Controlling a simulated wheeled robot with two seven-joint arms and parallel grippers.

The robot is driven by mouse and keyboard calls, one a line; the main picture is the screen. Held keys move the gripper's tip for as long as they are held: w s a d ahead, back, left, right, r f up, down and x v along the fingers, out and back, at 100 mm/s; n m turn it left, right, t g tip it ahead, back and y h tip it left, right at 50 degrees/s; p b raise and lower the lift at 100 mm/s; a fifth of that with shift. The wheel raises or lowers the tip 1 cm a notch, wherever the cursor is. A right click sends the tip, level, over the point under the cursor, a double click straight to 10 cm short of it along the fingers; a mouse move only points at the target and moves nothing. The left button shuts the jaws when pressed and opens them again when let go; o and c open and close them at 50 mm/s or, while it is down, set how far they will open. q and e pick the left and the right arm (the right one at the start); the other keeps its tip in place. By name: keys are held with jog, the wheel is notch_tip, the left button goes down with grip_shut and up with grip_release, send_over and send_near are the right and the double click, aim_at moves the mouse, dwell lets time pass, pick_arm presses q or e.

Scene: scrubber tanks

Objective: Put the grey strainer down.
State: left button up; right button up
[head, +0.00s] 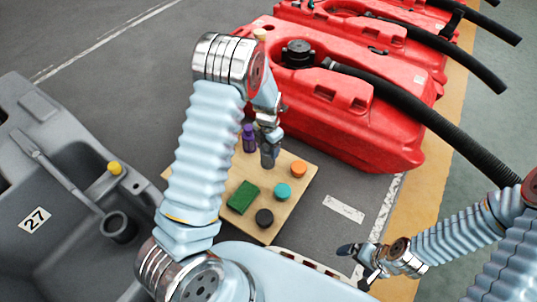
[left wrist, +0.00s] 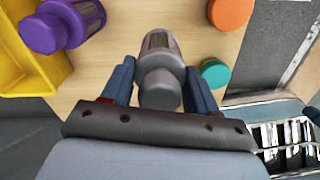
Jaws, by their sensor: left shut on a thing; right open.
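The grey strainer (head: 268,156) is held upright by my left gripper (head: 268,128) over the wooden board (head: 295,205). In the left wrist view the strainer (left wrist: 160,88) lies between the two fingers of the left gripper (left wrist: 160,70), its rounded grey end towards the camera. I cannot tell whether its far end touches the board. A purple strainer (head: 249,138) is close to its left, apart from it; it also shows in the left wrist view (left wrist: 62,24). My right gripper (head: 362,262) is open and empty at the lower right, away from the board.
The board also bears an orange cap (head: 299,168), a teal cap (head: 283,191), a black cap (head: 264,217) and a green pad (head: 242,196). A yellow tray (left wrist: 35,70) shows in the left wrist view. Red tanks (head: 350,120) stand behind; a grey machine (head: 60,190) is left.

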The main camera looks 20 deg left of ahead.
aim_at(269, 152)
pick_arm(q)
jog(key=shift+w+f, duration=0.4)
jog(key=shift+f, duration=0.15)
jog(key=shift+f+b, duration=0.35)
jog(key=shift+f, duration=1.1)
jog(key=shift+f, duration=0.1)
jog(key=o, duration=1.2)
jog(key=shift+c, duration=0.2)
jog(key=shift+r, duration=0.25)
notch_tip(269, 152, up, 12)
jog(key=shift+f+p, duration=0.15)
jog(key=shift+p, duration=1.05)
